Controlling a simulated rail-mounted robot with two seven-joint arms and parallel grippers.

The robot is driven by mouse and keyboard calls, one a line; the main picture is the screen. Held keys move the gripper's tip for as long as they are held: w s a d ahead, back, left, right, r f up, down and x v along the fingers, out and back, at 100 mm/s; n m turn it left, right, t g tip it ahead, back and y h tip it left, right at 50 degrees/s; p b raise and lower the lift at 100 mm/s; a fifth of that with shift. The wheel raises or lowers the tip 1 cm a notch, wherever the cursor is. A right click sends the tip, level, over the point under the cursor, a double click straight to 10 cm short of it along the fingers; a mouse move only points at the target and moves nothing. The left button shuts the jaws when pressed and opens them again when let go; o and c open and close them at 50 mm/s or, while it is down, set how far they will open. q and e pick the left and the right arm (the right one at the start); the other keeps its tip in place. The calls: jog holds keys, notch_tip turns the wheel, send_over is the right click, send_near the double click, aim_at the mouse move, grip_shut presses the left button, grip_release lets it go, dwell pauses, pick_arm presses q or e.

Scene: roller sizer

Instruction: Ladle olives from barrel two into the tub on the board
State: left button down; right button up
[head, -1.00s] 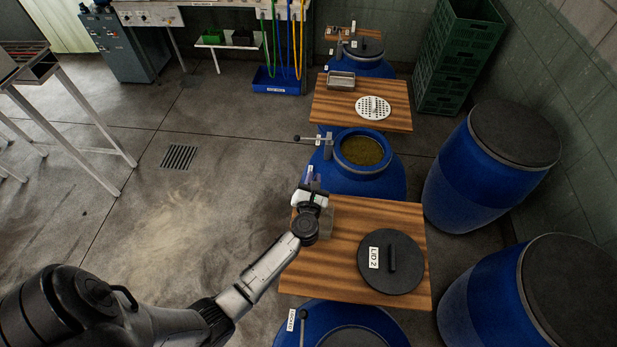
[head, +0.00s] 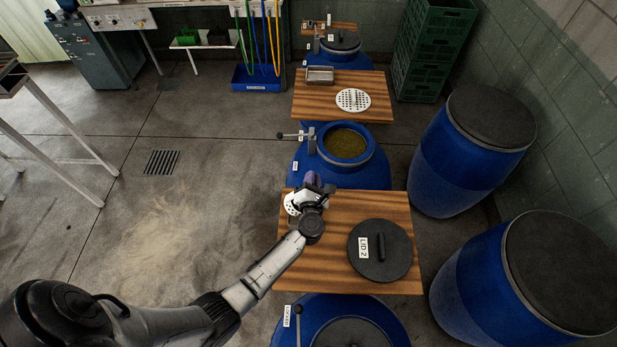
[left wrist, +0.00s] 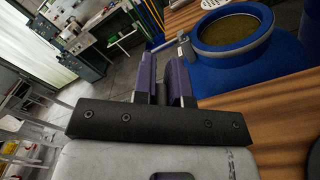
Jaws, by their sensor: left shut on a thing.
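The open blue barrel (head: 340,175) stands beyond the near board, with a greenish-brown olive mass (head: 345,143) in its mouth. It also shows in the left wrist view (left wrist: 222,73). The near wooden board (head: 330,262) carries a round black lid (head: 380,250) marked LID 2. My left gripper (head: 312,182) is over the board's far left part, short of the barrel. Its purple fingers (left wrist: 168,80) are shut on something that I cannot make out. I cannot clearly make out a ladle or the tub. My right gripper is not in view.
A clamp with a ball-ended lever (head: 297,136) sits at the barrel's left rim. A farther board (head: 372,100) holds a perforated white disc (head: 353,99) and a metal tray (head: 320,74). Closed blue barrels (head: 440,160) stand at the right.

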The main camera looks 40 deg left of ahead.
pick_arm(q)
jog(key=w+d+f+m+b, duration=0.3)
jog(key=w+d+f+m, duration=0.1)
jog(key=d+f+m, duration=0.2)
jog(key=shift+w+f+m+b, duration=0.15)
jog(key=shift+w+m+b, duration=0.2)
jog(key=shift+m, duration=0.55)
dwell(0.7)
jog(key=shift+f, duration=0.1)
